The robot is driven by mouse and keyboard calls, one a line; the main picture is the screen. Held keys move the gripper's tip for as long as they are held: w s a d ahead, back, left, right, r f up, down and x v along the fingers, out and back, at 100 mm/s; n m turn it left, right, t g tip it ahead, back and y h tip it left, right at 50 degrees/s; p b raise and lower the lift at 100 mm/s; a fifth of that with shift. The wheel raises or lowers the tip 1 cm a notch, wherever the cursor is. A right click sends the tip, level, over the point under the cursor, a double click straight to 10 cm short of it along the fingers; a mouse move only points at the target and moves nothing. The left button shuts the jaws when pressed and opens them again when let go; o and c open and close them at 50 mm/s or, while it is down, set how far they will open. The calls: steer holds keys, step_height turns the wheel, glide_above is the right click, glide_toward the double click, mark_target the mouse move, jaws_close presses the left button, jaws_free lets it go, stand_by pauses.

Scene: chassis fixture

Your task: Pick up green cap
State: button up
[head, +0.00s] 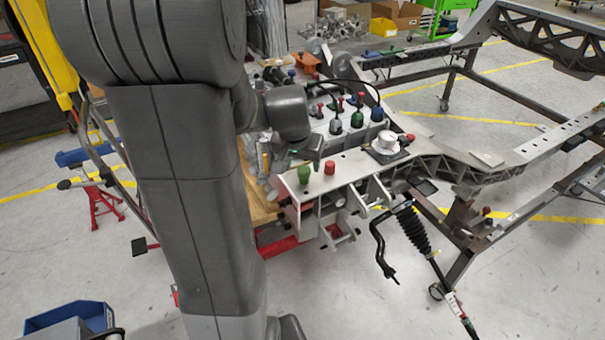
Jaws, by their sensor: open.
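A green cap (304,174) sits upright at the left end of the light grey chassis plate (345,168). A red cap (329,168) stands just to its right. My gripper (314,156) is small and partly hidden below my wrist. It appears just above and behind the two caps, with no object seen in it. It looks apart from the green cap, but the exact gap is unclear.
A white box (345,142) with several coloured knobs stands behind the plate. A white round part (387,141) sits on the plate further right. The dark chassis frame (455,165) extends right. A black bellows rod (413,230) hangs in front.

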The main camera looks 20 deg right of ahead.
mark_target(304, 169)
steer(key=shift+w+x, duration=0.15)
steer(key=shift+x, duration=1.3)
steer(key=shift+w+x, duration=0.1)
steer(key=shift+x, duration=1.35)
steer(key=shift+d+r, duration=0.1)
steer(key=shift+r, duration=0.05)
jaws_close()
step_height(304, 169, up, 10)
steer(key=shift+r+p, duration=0.1)
steer(key=shift+p, duration=0.25)
